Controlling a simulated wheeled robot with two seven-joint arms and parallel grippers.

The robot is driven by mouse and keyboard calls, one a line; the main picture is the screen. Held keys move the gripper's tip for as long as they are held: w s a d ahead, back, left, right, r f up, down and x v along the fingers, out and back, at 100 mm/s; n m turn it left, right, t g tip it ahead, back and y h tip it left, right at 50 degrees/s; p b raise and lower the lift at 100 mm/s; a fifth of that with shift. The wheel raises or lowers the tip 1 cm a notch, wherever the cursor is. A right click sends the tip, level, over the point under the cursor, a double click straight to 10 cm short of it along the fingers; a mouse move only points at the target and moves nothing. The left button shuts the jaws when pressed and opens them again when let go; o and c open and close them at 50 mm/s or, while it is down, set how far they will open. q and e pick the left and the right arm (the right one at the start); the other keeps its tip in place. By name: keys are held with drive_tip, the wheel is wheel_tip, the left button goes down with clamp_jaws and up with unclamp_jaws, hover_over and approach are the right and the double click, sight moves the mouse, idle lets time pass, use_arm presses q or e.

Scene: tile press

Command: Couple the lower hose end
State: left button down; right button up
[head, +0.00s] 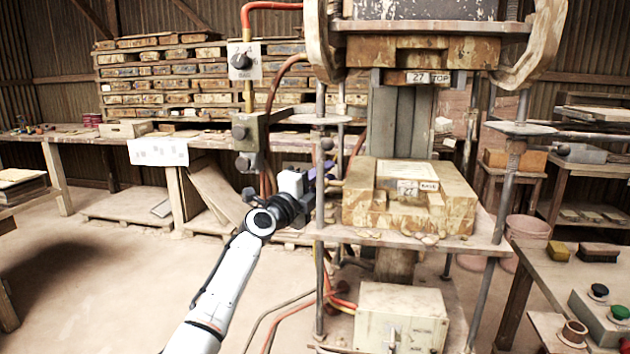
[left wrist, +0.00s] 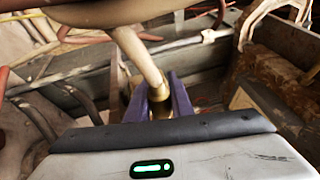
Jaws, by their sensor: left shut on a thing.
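My left gripper (head: 322,172) is at the left side of the press, beside the lower mould block (head: 455,205), just behind a press column. In the left wrist view its purple fingers (left wrist: 162,100) are shut on the lower hose end (left wrist: 158,91), a brass-coloured collar on a pale hose (left wrist: 135,50). The hose rises from the collar toward the top of that view. The collar's front end is between the fingers, and I cannot tell whether it touches a fitting on the mould block. My right gripper is not in view.
The upper mould (head: 420,52) hangs above the lower block. A valve post (head: 247,130) with red hoses stands just left of my wrist. A grey control box (head: 605,315) is at the right, and racks of moulds (head: 170,85) line the back. Open floor lies at left.

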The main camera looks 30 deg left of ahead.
use_arm(q)
drive_tip(key=shift+d, duration=0.2)
drive_tip(key=c, duration=1.6)
unclamp_jaws()
drive_tip(key=shift+d, duration=0.1)
drive_tip(key=shift+o, duration=0.2)
drive_tip(key=shift+s+f, duration=0.1)
drive_tip(key=shift+s, duration=0.15)
drive_tip(key=v, duration=0.9)
drive_tip(key=shift+s, duration=0.35)
